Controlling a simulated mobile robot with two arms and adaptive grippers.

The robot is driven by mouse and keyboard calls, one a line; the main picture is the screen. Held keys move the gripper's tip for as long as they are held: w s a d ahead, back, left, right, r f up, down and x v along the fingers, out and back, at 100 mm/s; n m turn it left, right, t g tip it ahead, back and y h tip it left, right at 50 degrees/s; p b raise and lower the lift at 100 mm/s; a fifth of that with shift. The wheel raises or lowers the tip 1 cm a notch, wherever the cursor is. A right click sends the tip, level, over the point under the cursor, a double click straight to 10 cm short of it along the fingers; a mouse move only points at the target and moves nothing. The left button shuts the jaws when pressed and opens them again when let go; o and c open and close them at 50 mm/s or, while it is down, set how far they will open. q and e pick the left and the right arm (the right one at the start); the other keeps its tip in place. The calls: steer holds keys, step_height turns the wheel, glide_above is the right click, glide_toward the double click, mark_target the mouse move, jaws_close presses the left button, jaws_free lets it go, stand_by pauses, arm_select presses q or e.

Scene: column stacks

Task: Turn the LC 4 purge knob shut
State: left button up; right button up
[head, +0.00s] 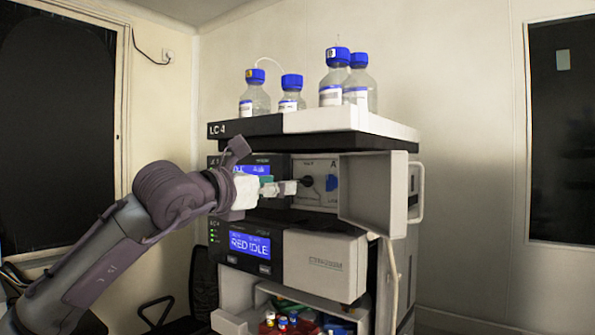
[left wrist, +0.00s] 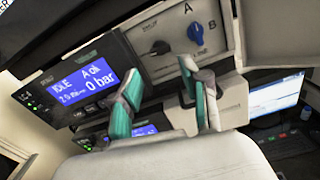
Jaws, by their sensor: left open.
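The LC 4 stack (head: 245,128) stands in the middle of the head view. Its upper module has an open front recess with a black knob (head: 307,181) and a blue knob (head: 331,183). In the left wrist view the black knob (left wrist: 160,47) sits left of the blue knob (left wrist: 196,33), which has letters A and B beside it. The small print is unreadable, so I cannot tell which is labelled purge. My left gripper (head: 285,188) is in front of this panel. In the wrist view its fingers (left wrist: 166,72) are apart and empty, below the knobs and not visibly touching them.
A white door (head: 374,190) stands open right of the recess. Blue-capped bottles (head: 334,82) stand on top. The upper display (left wrist: 84,88) reads 0 bar. The lower module's display (head: 249,245) reads RED IDLE. An open compartment with small vials (head: 290,320) is below.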

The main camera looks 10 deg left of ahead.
mark_target(302, 182)
arm_select(q)
steer(key=p+x, duration=0.3)
steer(key=x, duration=0.3)
steer(key=shift+r, duration=0.2)
steer(key=shift+w+d+f, duration=0.2)
steer(key=shift+w+d, duration=0.15)
steer(key=shift+w, duration=0.15)
arm_select(e)
step_height(302, 182, up, 4)
steer(key=shift+d+r, duration=0.1)
steer(key=shift+r, duration=0.1)
